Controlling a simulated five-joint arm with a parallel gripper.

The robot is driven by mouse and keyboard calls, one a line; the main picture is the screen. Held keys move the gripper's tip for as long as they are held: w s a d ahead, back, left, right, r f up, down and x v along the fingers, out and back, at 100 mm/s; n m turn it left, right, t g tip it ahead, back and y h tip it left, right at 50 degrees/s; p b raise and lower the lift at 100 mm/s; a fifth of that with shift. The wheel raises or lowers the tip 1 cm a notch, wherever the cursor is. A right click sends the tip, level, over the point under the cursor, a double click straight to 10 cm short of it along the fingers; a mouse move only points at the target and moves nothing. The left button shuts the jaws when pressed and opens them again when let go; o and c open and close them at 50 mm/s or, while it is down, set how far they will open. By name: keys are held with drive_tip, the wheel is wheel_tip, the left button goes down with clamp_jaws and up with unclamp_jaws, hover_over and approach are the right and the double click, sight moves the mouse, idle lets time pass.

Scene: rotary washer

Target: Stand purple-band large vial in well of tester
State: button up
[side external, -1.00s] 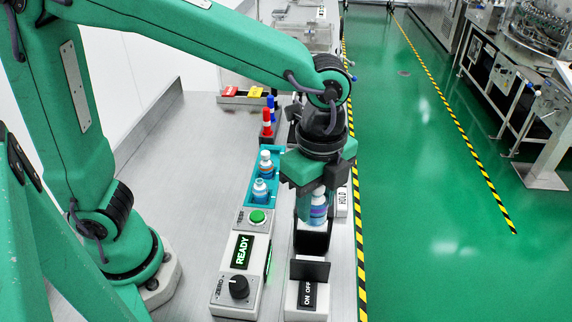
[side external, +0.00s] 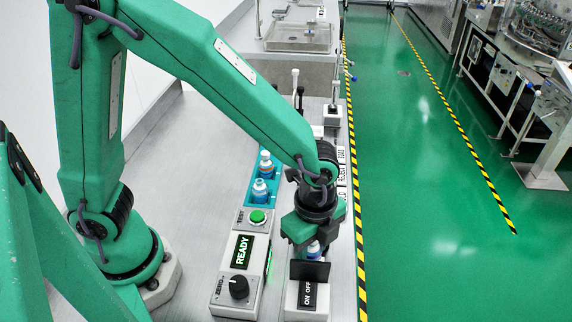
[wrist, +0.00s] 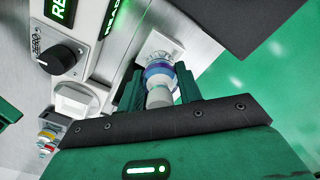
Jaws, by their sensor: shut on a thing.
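My gripper (side external: 314,228) points down at the front right of the bench, behind a dark upright panel. It is shut on a vial (side external: 313,249) with a white cap. The vial also shows in the wrist view (wrist: 158,72), between the two green fingers, with a blue-purple band. Its lower end is partly hidden by the panel in the side view. In the wrist view a pale square block (wrist: 152,43) lies just beyond the vial; I cannot tell whether they touch. The tester unit (side external: 230,283), with a READY display, stands to the left of my gripper. I cannot make out its well.
The dark panel (side external: 309,271) stands on a white ON/OFF box (side external: 306,300), close to the vial. Two more vials stand in a blue rack (side external: 252,190) behind the tester. A green button (side external: 257,216) is nearby. The bench left of the tester is clear.

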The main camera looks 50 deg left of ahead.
sight(310, 258)
drive_tip(key=shift+f, duration=1.9)
drive_tip(key=shift+f, duration=0.15)
drive_tip(key=o, duration=0.7)
wheel_tip(310, 258, up, 12)
drive_tip(key=shift+r, duration=0.2)
